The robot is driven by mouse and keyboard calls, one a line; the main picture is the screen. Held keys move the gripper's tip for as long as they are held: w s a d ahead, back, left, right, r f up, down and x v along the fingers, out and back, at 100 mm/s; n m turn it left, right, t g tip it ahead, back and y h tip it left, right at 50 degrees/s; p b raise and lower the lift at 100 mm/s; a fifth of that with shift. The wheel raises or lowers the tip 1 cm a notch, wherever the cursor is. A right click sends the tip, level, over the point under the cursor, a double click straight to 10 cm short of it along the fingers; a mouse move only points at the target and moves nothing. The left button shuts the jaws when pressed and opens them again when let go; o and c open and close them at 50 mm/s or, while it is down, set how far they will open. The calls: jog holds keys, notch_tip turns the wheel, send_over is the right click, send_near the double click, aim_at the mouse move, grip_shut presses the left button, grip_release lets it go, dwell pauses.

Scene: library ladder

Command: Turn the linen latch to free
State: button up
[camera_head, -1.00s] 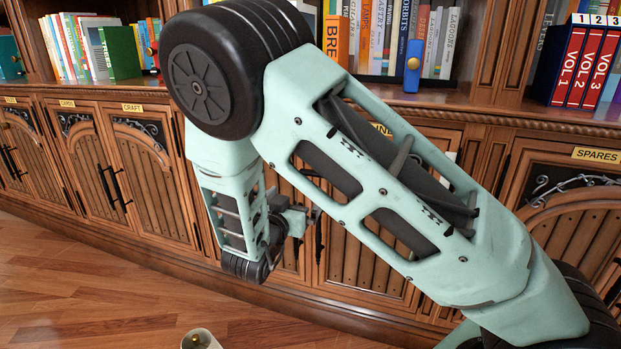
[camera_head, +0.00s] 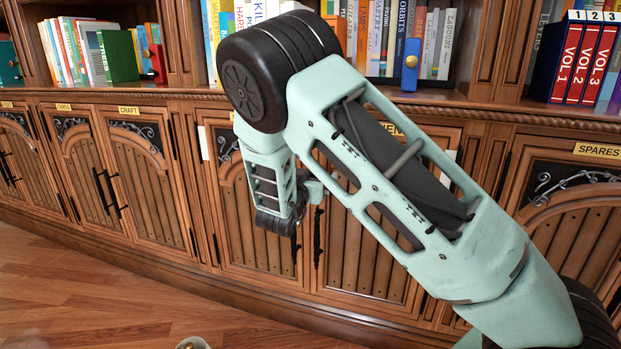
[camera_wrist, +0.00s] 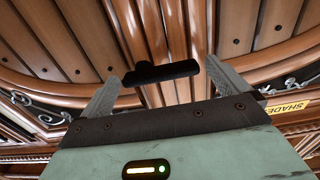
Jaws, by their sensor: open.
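In the wrist view a dark bar (camera_wrist: 160,73), which looks like the latch, lies crosswise over the upright wooden strips between two cabinet doors. My gripper (camera_wrist: 165,78) is open, with one finger on each side of the bar. The bar shows between the fingertips; I cannot tell whether they touch it. In the head view a partly covered label ending in "NEN" (camera_head: 392,129) sits above the right door of the middle pair. My forearm and wrist hide the latch and most of the gripper there.
Dark upright door handles (camera_head: 317,236) show beside my wrist. A blue book-like object (camera_head: 412,65) stands on the shelf above. The wooden floor (camera_head: 110,300) is clear at the left.

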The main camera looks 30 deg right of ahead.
jog(key=c, duration=0.9)
jog(key=shift+m, duration=0.4)
jog(key=m, duration=0.1)
jog(key=m+b, duration=0.1)
jog(key=shift+s+r+m, duration=0.1)
jog(key=shift+r+m, duration=0.15)
jog(key=shift+m, duration=0.15)
jog(key=m, duration=0.1)
jog(key=m+b, duration=0.1)
jog(key=m, duration=0.1)
jog(key=m+b, duration=0.1)
jog(key=shift+s+d+r+m, duration=0.2)
jog(key=shift+r+m, duration=0.05)
jog(key=shift+m, duration=0.05)
jog(key=m+b, duration=0.3)
jog(key=s+m+b, duration=0.1)
jog(key=m+b, duration=0.2)
jog(key=d+m+b, duration=0.1)
jog(key=m+b, duration=0.2)
jog(key=shift+s+r+m, duration=0.15)
jog(key=shift+r+m, duration=0.15)
jog(key=shift+b, duration=0.3)
